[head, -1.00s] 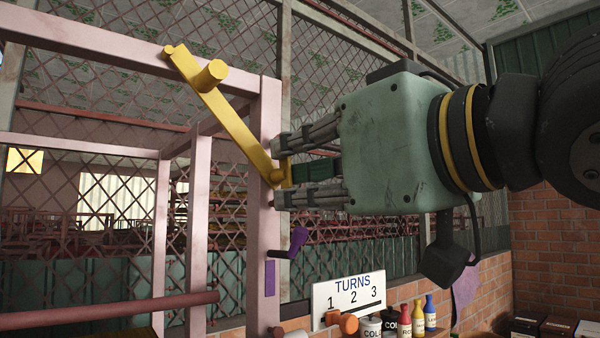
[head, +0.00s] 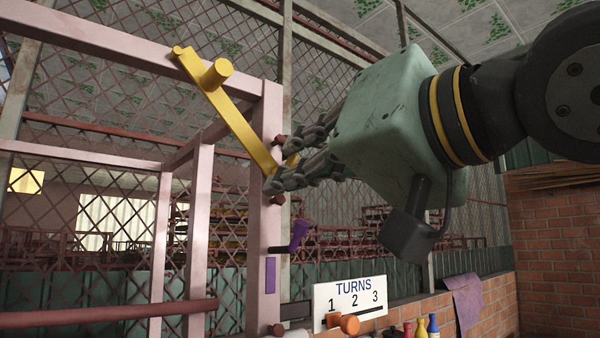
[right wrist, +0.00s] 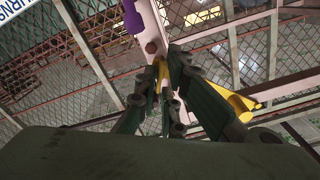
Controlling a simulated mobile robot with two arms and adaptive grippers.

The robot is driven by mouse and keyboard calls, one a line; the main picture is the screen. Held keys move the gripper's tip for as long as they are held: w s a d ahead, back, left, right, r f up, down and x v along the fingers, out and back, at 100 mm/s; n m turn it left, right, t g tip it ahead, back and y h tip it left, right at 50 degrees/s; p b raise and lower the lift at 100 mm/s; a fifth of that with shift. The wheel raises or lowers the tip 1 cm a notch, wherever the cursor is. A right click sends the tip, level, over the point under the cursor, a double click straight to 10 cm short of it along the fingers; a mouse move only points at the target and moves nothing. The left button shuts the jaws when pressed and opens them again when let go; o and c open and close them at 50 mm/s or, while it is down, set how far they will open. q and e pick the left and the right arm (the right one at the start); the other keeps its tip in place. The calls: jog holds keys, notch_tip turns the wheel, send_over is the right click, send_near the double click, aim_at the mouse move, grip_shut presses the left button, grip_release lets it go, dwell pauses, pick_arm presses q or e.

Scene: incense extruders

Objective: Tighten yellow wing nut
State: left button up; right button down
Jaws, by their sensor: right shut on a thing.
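The yellow wing nut (head: 291,160) is on the right side of the pink post, at the lower end of a slanted yellow bar (head: 240,125). My right gripper (head: 283,165) comes in from the right, tilted, with its fingers shut on the wing nut and covering most of it. In the right wrist view, a strip of the yellow wing nut (right wrist: 163,74) shows between the fingertips, close to the post. A round yellow knob (head: 217,73) stands out from the bar's upper part. My left gripper is not in view.
A pink frame post (head: 266,215) stands beside the fingers. Below are a purple handle (head: 299,236), a TURNS sign (head: 350,297) marked 1, 2, 3 and an orange knob (head: 349,324). Bottles (head: 433,326) stand at lower right. Wire mesh (head: 95,100) is behind.

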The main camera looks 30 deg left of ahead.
jog(key=shift+d+r, duration=0.1)
dwell(0.3)
jog(key=c, duration=1.9)
grip_release()
jog(key=shift+o, duration=0.2)
jog(key=v, duration=1.2)
